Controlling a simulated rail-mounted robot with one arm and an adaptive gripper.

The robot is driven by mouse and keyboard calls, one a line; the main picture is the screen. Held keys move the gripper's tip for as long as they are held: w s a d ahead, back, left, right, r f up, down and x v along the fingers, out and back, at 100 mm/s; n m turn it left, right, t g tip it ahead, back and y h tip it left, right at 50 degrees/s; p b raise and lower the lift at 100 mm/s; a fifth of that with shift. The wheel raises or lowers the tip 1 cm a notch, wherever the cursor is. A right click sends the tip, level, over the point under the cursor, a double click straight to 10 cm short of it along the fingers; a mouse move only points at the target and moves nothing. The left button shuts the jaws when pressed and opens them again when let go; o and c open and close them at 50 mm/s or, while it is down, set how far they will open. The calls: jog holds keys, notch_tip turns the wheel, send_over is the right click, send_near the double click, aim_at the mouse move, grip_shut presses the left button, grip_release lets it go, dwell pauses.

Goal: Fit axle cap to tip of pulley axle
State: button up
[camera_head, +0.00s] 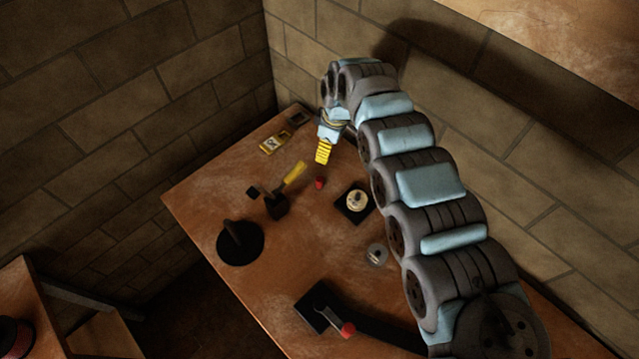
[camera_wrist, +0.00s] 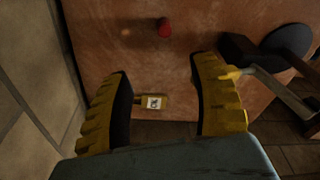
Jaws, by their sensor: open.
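A small red piece (camera_head: 319,183), which looks like the axle cap, stands on the brown table below and in front of my gripper (camera_head: 323,153). In the wrist view the red cap (camera_wrist: 164,27) is beyond the fingertips, near the top edge. My gripper (camera_wrist: 160,68) is open and empty, its yellow fingers apart with nothing between them. A pale round piece (camera_head: 357,201), possibly the pulley on its axle, sits on a dark square base right of the cap. The axle tip is too small to make out.
A yellow-handled tool (camera_head: 294,173) stands in a black block. Nearby are a dark disc with a post (camera_head: 240,243), a clear or metal ring (camera_head: 377,254) and a dark base with a red-tipped rod (camera_head: 347,329).

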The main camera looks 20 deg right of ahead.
aim_at(319, 179)
jog(key=f, duration=0.8)
jog(key=a+f, duration=0.1)
jog(key=f, duration=0.3)
jog(key=shift+w+f, duration=0.15)
jog(key=shift+w, duration=0.1)
jog(key=f, duration=0.2)
jog(key=a+f+b, duration=0.1)
jog(key=f, duration=0.1)
jog(key=shift+w+a, duration=0.1)
jog(key=shift+w, duration=0.1)
jog(key=shift+f+b, duration=0.4)
jog(key=shift+f, duration=0.1)
jog(key=shift+w, duration=0.1)
grip_shut()
